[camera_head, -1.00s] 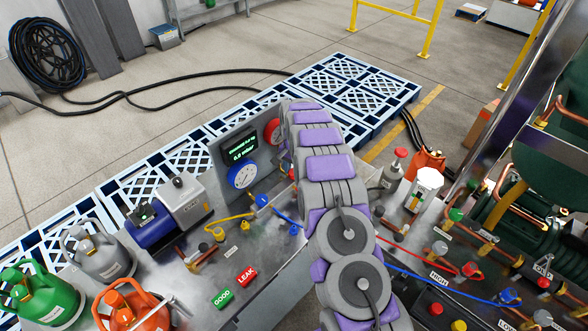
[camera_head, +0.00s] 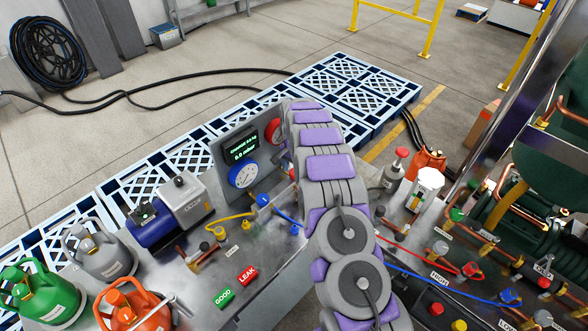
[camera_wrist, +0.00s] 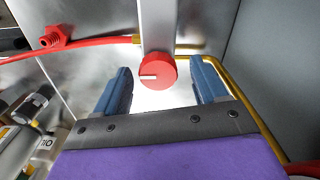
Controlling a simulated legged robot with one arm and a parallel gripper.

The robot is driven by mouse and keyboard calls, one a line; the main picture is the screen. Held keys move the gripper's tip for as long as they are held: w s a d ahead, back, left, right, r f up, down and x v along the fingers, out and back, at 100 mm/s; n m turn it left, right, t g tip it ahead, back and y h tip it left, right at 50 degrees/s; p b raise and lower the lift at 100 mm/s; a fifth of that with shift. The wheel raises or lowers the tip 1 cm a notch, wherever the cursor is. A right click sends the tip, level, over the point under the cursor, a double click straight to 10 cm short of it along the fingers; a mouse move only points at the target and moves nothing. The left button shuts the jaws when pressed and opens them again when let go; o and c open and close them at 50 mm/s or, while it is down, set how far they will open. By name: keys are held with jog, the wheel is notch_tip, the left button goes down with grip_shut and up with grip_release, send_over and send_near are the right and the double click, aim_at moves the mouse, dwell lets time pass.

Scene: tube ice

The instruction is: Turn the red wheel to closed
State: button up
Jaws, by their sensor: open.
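The red wheel (camera_wrist: 157,71) shows in the wrist view, a round knob with a white mark pointing left. It sits between and slightly beyond the two blue fingers of my gripper (camera_wrist: 163,88). The fingers are apart, with a gap on each side of the wheel, and I see no contact. In the head view my grey and purple arm hides the gripper and this wheel.
A gauge panel (camera_head: 226,163) with a blue gauge (camera_head: 242,174) stands left of my arm. A red hose (camera_wrist: 95,43) and a yellow pipe (camera_wrist: 237,90) run near the wheel. Bottles (camera_wrist: 40,145) stand at lower left in the wrist view. A grey wall (camera_wrist: 280,70) rises at right.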

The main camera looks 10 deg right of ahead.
aim_at(294, 171)
notch_tip(294, 171, up, 17)
jog(key=shift+r, duration=0.15)
dwell(0.5)
